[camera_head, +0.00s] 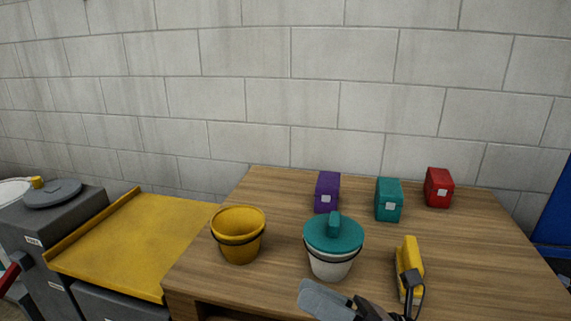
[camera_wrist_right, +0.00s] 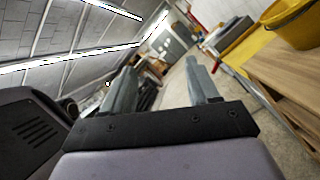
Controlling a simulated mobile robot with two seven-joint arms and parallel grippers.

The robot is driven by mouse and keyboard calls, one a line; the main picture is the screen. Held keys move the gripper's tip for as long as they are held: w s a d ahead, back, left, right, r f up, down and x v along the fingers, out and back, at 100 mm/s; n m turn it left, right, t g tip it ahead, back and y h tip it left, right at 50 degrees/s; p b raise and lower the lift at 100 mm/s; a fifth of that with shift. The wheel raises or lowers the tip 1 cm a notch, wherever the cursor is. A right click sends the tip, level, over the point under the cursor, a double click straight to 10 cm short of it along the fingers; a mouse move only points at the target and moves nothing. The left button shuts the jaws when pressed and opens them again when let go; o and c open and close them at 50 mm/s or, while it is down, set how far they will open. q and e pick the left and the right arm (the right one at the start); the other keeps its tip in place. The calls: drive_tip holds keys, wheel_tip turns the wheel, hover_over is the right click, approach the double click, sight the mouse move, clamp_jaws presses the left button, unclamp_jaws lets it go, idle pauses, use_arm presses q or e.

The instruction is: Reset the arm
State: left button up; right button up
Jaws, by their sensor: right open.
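My right gripper (camera_head: 325,299) shows at the bottom edge of the head view, in front of the white bucket with the teal lid; much of it is cut off. In the right wrist view its two grey fingers (camera_wrist_right: 162,88) stand apart with nothing between them, open and empty. The wrist camera looks past them along the floor and a wall, with the wooden table (camera_wrist_right: 283,70) to the right. My left gripper is not in view.
On the table (camera_head: 285,200) stand a yellow bucket (camera_head: 238,250), a white bucket (camera_head: 330,266) with teal lid, and purple (camera_head: 327,187), teal (camera_head: 389,205) and red (camera_head: 438,188) boxes. A yellow item (camera_head: 409,252) is near the gripper. A yellow-topped bench (camera_head: 140,240) adjoins left.

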drive_tip(key=w+d+f+m+t+h, duration=0.1)
drive_tip(key=d+f+m+t+h, duration=0.4)
drive_tip(key=m, duration=0.8)
drive_tip(key=d+f+m+t+h, duration=0.3)
drive_tip(key=f+m+t+h, duration=0.3)
drive_tip(key=m, duration=0.6)
drive_tip(key=s+d+f+m+g+h, duration=0.35)
drive_tip(key=s+f+m, duration=0.25)
drive_tip(key=f+m, duration=0.2)
drive_tip(key=s+d+f+m+g+h, duration=0.3)
drive_tip(key=s+f+m+g, duration=0.2)
drive_tip(key=s+f+m, duration=0.25)
wheel_tip(320, 180, up, 15)
drive_tip(key=d+p, duration=0.1)
drive_tip(key=p, duration=1.8)
drive_tip(key=shift+w+r+n+h, duration=0.2)
drive_tip(key=shift+w+n+h, duration=0.05)
drive_tip(key=shift+n+h, duration=0.1)
drive_tip(key=shift+d+t, duration=0.1)
drive_tip(key=shift+t, duration=0.15)
drive_tip(key=c, duration=0.3)
